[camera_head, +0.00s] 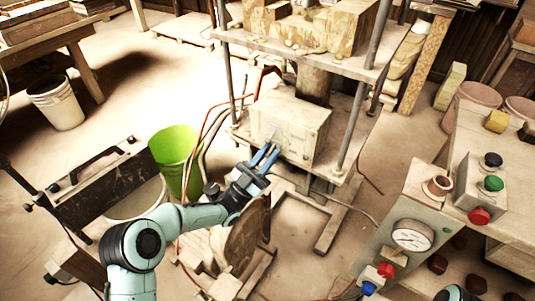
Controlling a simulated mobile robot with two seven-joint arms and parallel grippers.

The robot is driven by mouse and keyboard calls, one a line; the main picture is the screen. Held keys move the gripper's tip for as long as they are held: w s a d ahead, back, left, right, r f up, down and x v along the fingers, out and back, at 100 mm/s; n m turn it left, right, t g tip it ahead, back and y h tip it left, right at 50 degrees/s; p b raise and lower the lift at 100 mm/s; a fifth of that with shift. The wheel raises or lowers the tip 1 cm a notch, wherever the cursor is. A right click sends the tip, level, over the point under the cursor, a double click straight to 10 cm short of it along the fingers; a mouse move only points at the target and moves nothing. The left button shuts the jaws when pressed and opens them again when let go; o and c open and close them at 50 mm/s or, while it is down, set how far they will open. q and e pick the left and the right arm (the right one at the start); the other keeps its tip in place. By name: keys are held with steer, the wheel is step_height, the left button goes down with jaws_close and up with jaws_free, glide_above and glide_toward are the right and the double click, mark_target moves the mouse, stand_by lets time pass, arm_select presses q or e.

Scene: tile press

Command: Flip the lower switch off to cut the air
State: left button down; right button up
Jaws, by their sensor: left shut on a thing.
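A beige switch box (290,120) is mounted on the tile press, in the middle of the head view. My left gripper (271,151) reaches up from the lower left, and its blue fingers are at the lower front of this box. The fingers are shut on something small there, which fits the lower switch. The fingertips hide the switch, so its position cannot be told. My right gripper is not in view.
The metal press frame (357,125) surrounds the box, with cables at its left. A green bucket (175,152) stands left of the gripper. A control panel with a gauge (412,235) and coloured buttons is at the right.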

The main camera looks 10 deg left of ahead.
arm_select(q)
steer(key=shift+h, duration=0.4)
steer(key=c, duration=1.4)
jaws_free()
steer(key=shift+a, duration=0.1)
steer(key=shift+o, duration=0.2)
steer(key=p+v, duration=0.1)
steer(key=v, duration=0.6)
steer(key=shift+f, duration=0.15)
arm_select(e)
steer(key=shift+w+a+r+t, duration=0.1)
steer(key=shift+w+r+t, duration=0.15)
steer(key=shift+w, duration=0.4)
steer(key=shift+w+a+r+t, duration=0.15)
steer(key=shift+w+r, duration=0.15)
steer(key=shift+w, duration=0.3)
arm_select(q)
steer(key=shift+s+a+y, duration=0.1)
steer(key=shift+y, duration=0.2)
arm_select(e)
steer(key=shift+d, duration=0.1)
